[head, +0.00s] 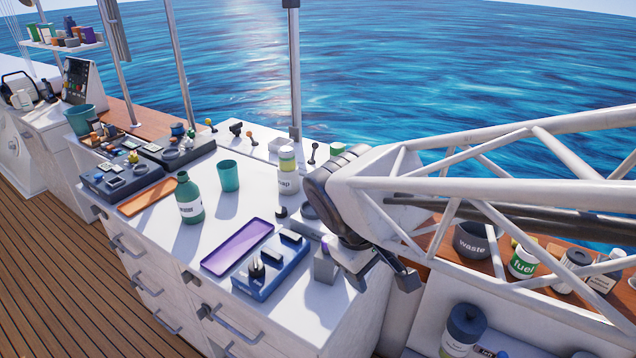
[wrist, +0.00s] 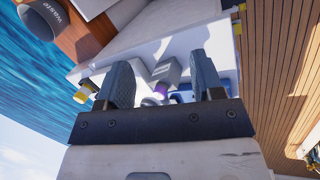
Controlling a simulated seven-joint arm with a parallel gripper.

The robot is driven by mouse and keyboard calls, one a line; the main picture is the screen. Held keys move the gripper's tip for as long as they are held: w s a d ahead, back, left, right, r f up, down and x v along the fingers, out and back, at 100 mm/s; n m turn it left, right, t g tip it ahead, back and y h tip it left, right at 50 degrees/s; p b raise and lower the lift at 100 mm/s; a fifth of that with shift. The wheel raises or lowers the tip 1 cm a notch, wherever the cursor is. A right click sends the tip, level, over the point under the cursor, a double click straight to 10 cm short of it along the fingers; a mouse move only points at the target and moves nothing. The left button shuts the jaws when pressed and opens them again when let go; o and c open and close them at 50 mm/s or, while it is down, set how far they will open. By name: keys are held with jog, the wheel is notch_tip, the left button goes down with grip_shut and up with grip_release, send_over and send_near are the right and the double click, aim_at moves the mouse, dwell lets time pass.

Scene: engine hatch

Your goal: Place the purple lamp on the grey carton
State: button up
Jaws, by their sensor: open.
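The grey carton (head: 325,268) stands on the white counter near its front right corner, left of my gripper. A small purple part, apparently the purple lamp (head: 324,244), shows at its upper edge; I cannot tell whether it rests on the carton or stands behind it. My gripper (head: 381,278) is open and empty, to the right of the carton by the counter's edge. In the wrist view the carton (wrist: 167,71) and the purple-and-white lamp (wrist: 161,91) show between the open fingers (wrist: 160,65), with the lamp partly hidden by the gripper's base.
A blue organiser (head: 256,272) and a purple tray (head: 238,246) lie left of the carton. A green bottle (head: 189,200), teal cup (head: 228,176) and soap bottle (head: 288,172) stand farther back. A waste bin (head: 471,241) and fuel can (head: 523,262) are at the right.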

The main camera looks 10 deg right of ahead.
jog(key=shift+s+d+r+m+t+y, duration=0.1)
jog(key=shift+s+r+m+t+y, duration=0.6)
jog(key=shift+m, duration=0.75)
jog(key=shift+s+d+r+m+t+y, duration=0.1)
jog(key=shift+s+r+m+t+y, duration=0.2)
jog(key=shift+s+r+m+y, duration=0.9)
jog(key=shift+w+f+m+h, duration=0.25)
jog(key=shift+h, duration=0.05)
